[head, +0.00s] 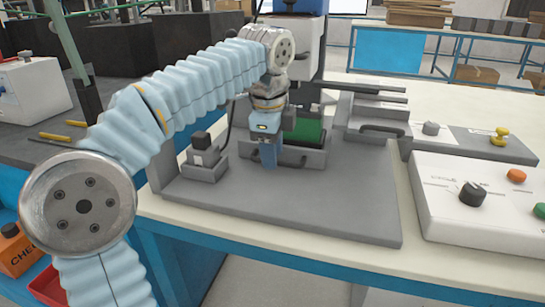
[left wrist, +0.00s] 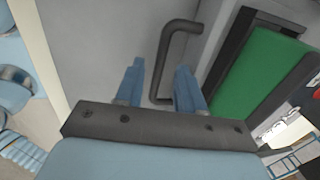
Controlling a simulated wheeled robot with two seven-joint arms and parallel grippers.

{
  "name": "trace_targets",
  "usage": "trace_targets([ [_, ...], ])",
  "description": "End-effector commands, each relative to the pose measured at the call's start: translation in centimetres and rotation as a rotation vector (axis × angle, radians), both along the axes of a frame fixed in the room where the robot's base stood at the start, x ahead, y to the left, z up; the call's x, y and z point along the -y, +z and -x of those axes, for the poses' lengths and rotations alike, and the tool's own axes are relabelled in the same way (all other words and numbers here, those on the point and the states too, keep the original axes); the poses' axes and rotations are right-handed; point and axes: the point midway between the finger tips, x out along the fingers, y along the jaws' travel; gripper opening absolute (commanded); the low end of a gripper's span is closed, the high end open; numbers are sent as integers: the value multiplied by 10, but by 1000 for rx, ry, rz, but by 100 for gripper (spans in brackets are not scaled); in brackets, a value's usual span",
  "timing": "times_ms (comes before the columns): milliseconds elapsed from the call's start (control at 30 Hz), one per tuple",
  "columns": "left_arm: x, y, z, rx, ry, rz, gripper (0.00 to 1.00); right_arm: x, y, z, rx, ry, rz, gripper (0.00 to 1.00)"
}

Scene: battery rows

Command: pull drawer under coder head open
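The drawer (head: 311,158) is a grey tray front below the coder head (head: 299,48), with a green pad (head: 305,131) in it. Its dark handle (head: 292,163) is partly hidden by my left gripper in the head view. My left gripper (head: 268,164) points down at the drawer front. In the left wrist view, the two blue fingers of my left gripper (left wrist: 158,85) are apart, and the dark bar handle (left wrist: 167,50) runs down into the gap between them. I cannot tell whether they touch it. The green pad (left wrist: 258,85) lies to the right there. My right gripper is out of view.
The grey base plate (head: 330,205) in front of the drawer is mostly bare. A small grey block with a black knob (head: 203,157) stands to its left. A second dark handle (head: 381,130) and a white control box (head: 470,205) with knobs stand to the right.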

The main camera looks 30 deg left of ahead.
Motion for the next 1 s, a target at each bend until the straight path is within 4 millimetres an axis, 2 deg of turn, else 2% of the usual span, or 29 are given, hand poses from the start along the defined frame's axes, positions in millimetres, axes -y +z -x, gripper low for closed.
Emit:
trace_targets([
  [100, 0, -6, -1, 0, 0, 0, 38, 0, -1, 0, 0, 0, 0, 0],
  [367, 0, -6, -1, 0, 0, 1, 37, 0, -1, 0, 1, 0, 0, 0],
  [600, 0, -6, -1, 0, 0, 1, 0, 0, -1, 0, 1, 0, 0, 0],
  [1000, 0, -5, 0, 0, -1, 1, 0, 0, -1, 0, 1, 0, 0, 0],
])
